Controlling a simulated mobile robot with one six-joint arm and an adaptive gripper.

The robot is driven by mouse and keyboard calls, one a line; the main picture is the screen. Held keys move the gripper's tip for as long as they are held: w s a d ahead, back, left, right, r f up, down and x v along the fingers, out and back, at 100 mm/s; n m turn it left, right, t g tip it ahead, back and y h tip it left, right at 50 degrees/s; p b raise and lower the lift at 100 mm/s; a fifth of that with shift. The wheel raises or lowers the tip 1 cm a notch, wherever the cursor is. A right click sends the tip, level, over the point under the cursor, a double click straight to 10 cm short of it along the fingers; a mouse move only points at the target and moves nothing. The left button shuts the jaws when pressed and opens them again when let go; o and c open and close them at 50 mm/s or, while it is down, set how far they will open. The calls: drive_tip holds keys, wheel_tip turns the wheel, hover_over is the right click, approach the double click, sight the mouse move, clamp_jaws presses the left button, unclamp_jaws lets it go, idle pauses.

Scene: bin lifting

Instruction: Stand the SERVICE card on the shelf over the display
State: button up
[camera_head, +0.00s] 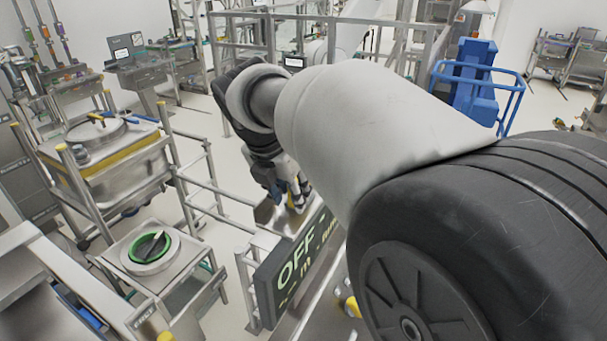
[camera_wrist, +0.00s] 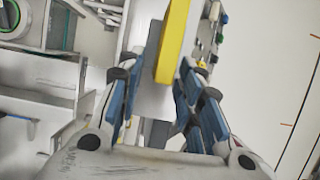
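My gripper (camera_head: 290,198) points down over the metal shelf (camera_head: 274,217) above the display. In the wrist view its blue-padded fingers (camera_wrist: 155,85) are apart, with a gap between them. A yellow slab (camera_wrist: 175,40), seen nearly edge-on with a grey face at its left, stands between or just beyond the fingertips, closer to the right finger. No lettering shows on it, so I cannot tell whether it is the SERVICE card. The dark display (camera_head: 297,265) with OFF in pale letters stands below the shelf. My arm hides the display's right part.
A steel cart with a green-ringed round opening (camera_head: 150,248) stands left of the display. Metal railings (camera_head: 205,185) run behind it. A blue bin-like object (camera_head: 475,80) stands at the back right. Pale floor lies between the cart and display.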

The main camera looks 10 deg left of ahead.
drive_tip(key=p+v, duration=0.2)
drive_tip(key=v, duration=0.9)
drive_tip(key=s+d+m, duration=0.3)
drive_tip(key=d+m, duration=0.4)
drive_tip(key=d, duration=0.2)
drive_tip(key=s+d+f+m, duration=0.6)
drive_tip(key=s+d+m, duration=0.2)
drive_tip(key=m, duration=0.4)
drive_tip(key=s+d+f+m+y, duration=0.1)
drive_tip(key=s+d+f+m, duration=0.6)
drive_tip(key=s+d+m, duration=0.2)
drive_tip(key=s+m, duration=0.2)
drive_tip(key=m, duration=0.2)
drive_tip(key=shift+s+f, duration=0.15)
